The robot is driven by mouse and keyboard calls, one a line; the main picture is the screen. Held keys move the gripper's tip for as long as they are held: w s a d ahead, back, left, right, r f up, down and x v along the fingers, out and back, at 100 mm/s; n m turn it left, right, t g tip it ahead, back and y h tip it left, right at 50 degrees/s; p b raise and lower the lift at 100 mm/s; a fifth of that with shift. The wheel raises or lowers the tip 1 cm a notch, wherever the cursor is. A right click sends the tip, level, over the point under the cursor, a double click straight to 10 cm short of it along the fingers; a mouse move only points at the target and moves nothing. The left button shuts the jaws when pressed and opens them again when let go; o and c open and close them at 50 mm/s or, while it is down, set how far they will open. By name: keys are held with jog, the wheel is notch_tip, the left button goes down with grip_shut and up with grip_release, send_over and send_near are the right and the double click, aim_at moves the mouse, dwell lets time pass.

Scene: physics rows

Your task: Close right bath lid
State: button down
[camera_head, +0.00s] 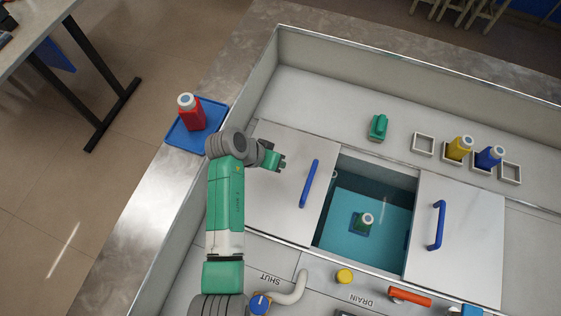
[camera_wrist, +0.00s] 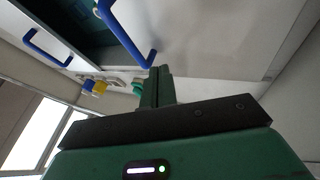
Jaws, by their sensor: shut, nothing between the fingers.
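The bath (camera_head: 385,195) is open in the middle, with teal water showing between two pale sliding lids. The right lid (camera_head: 465,235) stands drawn to the right, with an upright blue handle (camera_head: 437,225) near its inner edge. The left lid (camera_head: 262,205) stands drawn to the left and has its own blue handle (camera_head: 309,184). My gripper (camera_head: 281,162) is shut and empty above the left lid, left of that lid's handle and far from the right lid. In the wrist view my fingers (camera_wrist: 158,85) show near the closer blue handle (camera_wrist: 126,34); a second handle (camera_wrist: 46,48) is farther off.
A red bottle (camera_head: 191,117) stands on a blue tray (camera_head: 172,135) at left. An orange lever (camera_head: 410,296) lies in front.

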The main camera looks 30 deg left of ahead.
aim_at(299, 180)
jog(key=b+x, duration=0.1)
jog(key=x, duration=0.5)
jog(key=shift+w+d+f, duration=0.1)
jog(key=shift+w+d, duration=0.05)
jog(key=shift+d, duration=0.5)
jog(key=shift+w+d+f, duration=0.15)
jog(key=shift+w+d, duration=0.05)
jog(key=shift+d, duration=0.45)
jog(key=shift+w+d+f, duration=0.1)
jog(key=shift+w+d, duration=0.05)
jog(key=shift+d, duration=0.5)
jog(key=shift+p, duration=0.3)
